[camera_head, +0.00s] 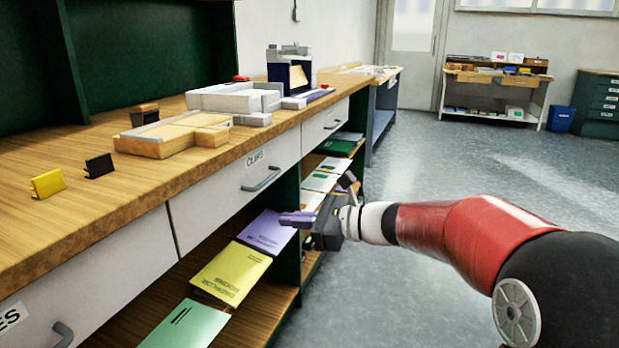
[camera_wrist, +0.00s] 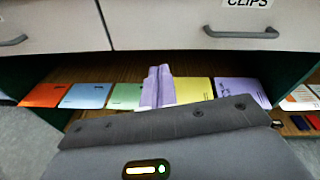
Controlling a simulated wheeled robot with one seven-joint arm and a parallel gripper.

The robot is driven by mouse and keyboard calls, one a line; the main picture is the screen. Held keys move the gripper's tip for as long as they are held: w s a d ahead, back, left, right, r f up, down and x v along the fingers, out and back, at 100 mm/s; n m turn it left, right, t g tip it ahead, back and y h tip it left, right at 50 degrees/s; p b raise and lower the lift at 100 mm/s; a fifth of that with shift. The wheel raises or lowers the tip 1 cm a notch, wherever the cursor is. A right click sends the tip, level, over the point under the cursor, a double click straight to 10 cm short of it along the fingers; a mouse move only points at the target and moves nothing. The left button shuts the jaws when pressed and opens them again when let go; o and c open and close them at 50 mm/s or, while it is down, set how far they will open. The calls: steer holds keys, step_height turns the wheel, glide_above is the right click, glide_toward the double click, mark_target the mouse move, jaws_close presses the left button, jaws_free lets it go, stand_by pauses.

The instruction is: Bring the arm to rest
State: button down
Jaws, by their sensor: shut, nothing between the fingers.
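My gripper (camera_head: 283,219) is at the centre of the head view, in front of the open shelf below the long counter. Its purple fingers point left toward the shelf. In the wrist view the two fingers (camera_wrist: 157,87) lie side by side, shut and empty. My arm is stretched out from the lower right, with its red link toward the gripper. The fingers hide part of the shelf between a green booklet (camera_wrist: 125,96) and a yellow booklet (camera_wrist: 193,90).
The counter (camera_head: 75,216) carries wooden trays (camera_head: 160,140), a yellow clip (camera_head: 48,183) and a black clip (camera_head: 99,165). Below are a drawer labelled CLIPS (camera_head: 225,195) and a shelf of coloured booklets. Grey floor (camera_head: 480,165) is open to the right. A far desk (camera_head: 497,85) stands behind.

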steer(key=s+d+f+n+g+h, duration=0.1)
steer(key=s+d+f+n+h, duration=0.3)
steer(key=s, duration=0.4)
steer(key=s+d+f+n+h, duration=0.2)
steer(key=s+d+n+h, duration=0.3)
steer(key=s, duration=0.3)
steer(key=s+d+f+n+t+h, duration=0.2)
steer(key=s+d+n+h, duration=0.4)
steer(key=s+d+n, duration=0.3)
steer(key=s+d+f, duration=0.1)
steer(key=d, duration=0.3)
steer(key=shift+s+d+f+n+h, duration=0.2)
steer(key=shift+d+n+h, duration=0.1)
steer(key=shift+d+n, duration=0.1)
